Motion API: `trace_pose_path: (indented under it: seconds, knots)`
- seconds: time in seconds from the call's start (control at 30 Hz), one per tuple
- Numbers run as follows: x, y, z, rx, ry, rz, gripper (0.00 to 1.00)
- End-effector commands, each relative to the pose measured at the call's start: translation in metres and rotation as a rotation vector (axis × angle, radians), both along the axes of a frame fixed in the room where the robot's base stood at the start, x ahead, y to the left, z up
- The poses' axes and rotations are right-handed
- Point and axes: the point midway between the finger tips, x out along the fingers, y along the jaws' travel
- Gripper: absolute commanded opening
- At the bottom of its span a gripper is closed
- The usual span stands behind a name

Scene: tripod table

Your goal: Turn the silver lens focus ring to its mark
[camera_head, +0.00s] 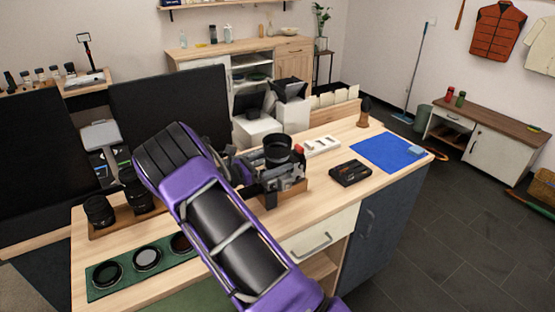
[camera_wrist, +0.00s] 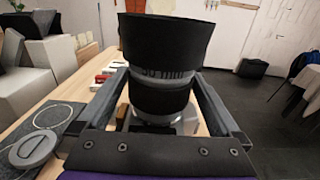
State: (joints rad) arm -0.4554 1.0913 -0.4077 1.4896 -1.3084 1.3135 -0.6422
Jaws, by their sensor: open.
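The black lens (camera_wrist: 163,40) stands upright in the wrist view, its wide hood at the top. The silver focus ring (camera_wrist: 162,76) is a grey band with small marks around its middle. My gripper (camera_wrist: 158,85) is open, with one finger on each side of the lens near the ring. I cannot tell whether either finger touches it. In the head view the lens (camera_head: 278,148) rises from a stand on the bench, and my purple arm hides part of the area to its left. The ring's mark cannot be made out.
A black box (camera_head: 350,173), a white tray (camera_head: 321,146) and a blue mat (camera_head: 391,152) lie to the right on the wooden bench. Other lenses (camera_head: 99,211) and a green mat with round filters (camera_head: 101,291) are at the left. Dark screens (camera_head: 168,105) stand behind.

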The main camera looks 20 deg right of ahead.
Motion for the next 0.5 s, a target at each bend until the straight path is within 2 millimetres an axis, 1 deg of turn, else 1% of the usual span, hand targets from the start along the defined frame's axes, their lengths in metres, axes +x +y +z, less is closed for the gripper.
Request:
trace_pose_path:
  seconds: [0.1, 0.37, 0.47, 0.5]
  knots:
    - [0.0012, -0.0057, 0.0002, -0.001, 0.000, 0.001, 1.00]
    - [0.0015, -0.0067, 0.0002, -0.001, 0.000, 0.001, 1.00]
    - [0.0015, -0.0065, 0.0003, -0.001, -0.001, 0.001, 0.84]
    - [0.0015, -0.0065, 0.0003, -0.001, -0.001, 0.001, 0.77]
